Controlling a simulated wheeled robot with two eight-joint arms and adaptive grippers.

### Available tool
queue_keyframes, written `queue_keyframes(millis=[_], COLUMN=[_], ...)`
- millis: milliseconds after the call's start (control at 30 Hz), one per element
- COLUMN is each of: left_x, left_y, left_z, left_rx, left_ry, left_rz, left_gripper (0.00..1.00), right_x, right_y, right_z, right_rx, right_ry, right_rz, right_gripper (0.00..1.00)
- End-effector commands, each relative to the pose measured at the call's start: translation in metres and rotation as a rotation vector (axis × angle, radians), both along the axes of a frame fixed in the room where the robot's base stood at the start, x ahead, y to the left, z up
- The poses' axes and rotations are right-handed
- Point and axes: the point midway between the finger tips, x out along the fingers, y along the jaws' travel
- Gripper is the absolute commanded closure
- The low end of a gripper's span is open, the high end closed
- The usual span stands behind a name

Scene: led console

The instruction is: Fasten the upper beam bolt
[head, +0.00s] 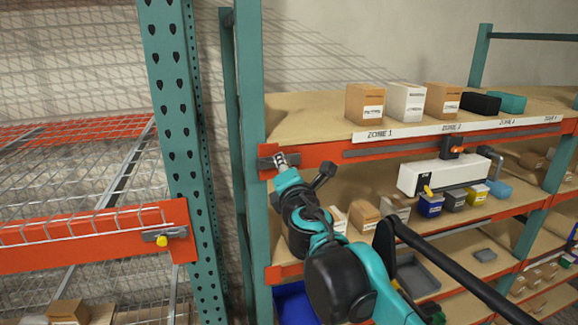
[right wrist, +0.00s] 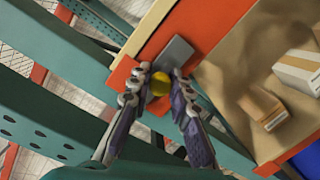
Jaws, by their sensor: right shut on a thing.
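The upper orange beam (head: 330,152) runs along the front of the right shelf. A grey bracket plate (head: 266,162) sits at its left end, against the teal upright. My right gripper (head: 281,159) reaches up to this plate. In the right wrist view, the yellow round head of the upper beam bolt (right wrist: 160,84) lies between the two fingertips, in front of the grey plate (right wrist: 177,53). The right gripper is shut on the bolt. The bolt itself is hidden by the gripper in the head view. My left gripper is not in view.
A teal perforated upright (head: 172,120) and a lower orange beam (head: 90,235) with a yellow bolt (head: 162,240) stand at the left. Boxes (head: 364,104) line the top shelf. A black bar (head: 455,268) crosses the lower right.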

Motion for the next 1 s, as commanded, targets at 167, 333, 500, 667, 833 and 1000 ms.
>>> queue_keyframes(millis=[167, 333, 500, 667, 833, 1000], left_x=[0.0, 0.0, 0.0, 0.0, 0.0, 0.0], left_y=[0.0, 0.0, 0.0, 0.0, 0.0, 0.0], left_z=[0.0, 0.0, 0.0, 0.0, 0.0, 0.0], left_rx=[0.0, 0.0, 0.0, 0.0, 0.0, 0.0], left_ry=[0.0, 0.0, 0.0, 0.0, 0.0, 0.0], left_rz=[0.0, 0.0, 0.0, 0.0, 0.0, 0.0], left_gripper=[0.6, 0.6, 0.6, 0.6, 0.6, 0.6], right_x=[-0.001, 0.0, -0.005, -0.028, -0.064, -0.095], right_y=[0.002, 0.001, 0.0, -0.004, -0.011, -0.018], right_z=[-0.001, -0.001, 0.0, -0.001, -0.001, -0.001], right_rx=[-0.002, -0.001, -0.001, -0.001, -0.002, -0.002], right_ry=[0.0, 0.0, -0.001, 0.0, 0.0, -0.001], right_rz=[0.005, 0.004, 0.004, 0.005, 0.005, 0.006], right_gripper=[0.6, 0.6, 0.6, 0.6, 0.6, 0.6])
